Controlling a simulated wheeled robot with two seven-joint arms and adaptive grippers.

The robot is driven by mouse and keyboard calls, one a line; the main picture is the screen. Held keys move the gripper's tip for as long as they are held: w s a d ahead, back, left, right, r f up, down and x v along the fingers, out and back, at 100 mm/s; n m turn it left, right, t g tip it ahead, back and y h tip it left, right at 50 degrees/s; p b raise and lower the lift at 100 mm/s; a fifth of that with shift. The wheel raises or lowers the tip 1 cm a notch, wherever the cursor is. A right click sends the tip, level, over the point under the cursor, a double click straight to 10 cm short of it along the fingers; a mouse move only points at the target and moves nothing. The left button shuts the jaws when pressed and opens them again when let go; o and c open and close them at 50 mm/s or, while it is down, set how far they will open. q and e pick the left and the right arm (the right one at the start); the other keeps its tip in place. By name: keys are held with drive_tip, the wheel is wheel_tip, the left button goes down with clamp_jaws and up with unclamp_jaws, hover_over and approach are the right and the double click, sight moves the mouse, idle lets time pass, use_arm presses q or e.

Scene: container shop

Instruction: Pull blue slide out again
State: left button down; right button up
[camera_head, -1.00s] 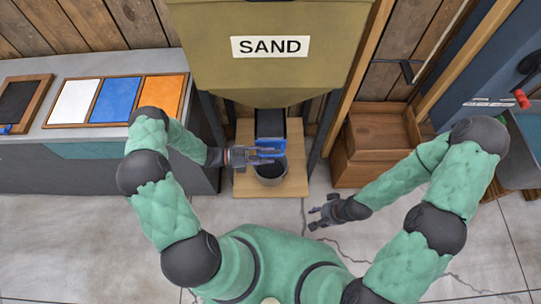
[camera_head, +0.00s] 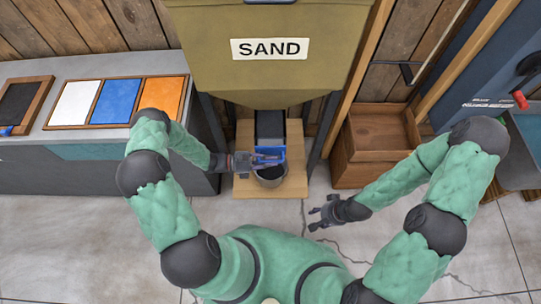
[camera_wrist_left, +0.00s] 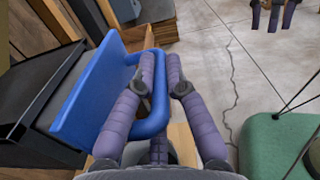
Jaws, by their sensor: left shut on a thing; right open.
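The blue slide (camera_head: 269,155) sits at the dark chute under the sand hopper (camera_head: 275,75). In the left wrist view it is a blue plate (camera_wrist_left: 95,90) with a looped blue handle (camera_wrist_left: 157,105). My left gripper (camera_head: 268,160) is shut on the handle, its purple fingers on either side of the bar. A grey bucket (camera_head: 270,177) stands below the slide, partly hidden by the gripper and slide. My right gripper (camera_head: 322,212) is open and empty over the floor, to the right of the bucket.
The bucket stands on a wooden board (camera_head: 243,185) between the hopper's dark legs. A wooden crate (camera_head: 375,142) stands to the right. A grey counter (camera_head: 45,150) with white, blue and orange panels is on the left. The floor in front is clear.

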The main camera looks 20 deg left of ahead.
use_arm(q)
drive_tip(key=s, duration=0.2)
drive_tip(key=s+d, duration=0.1)
drive_tip(key=shift+s+d+f+p, duration=0.1)
drive_tip(key=shift+s+f+p, duration=0.1)
drive_tip(key=shift+s+p, duration=0.15)
drive_tip(key=c, duration=1.3)
unclamp_jaws()
drive_tip(key=shift+r, duration=0.1)
drive_tip(key=v, duration=1.2)
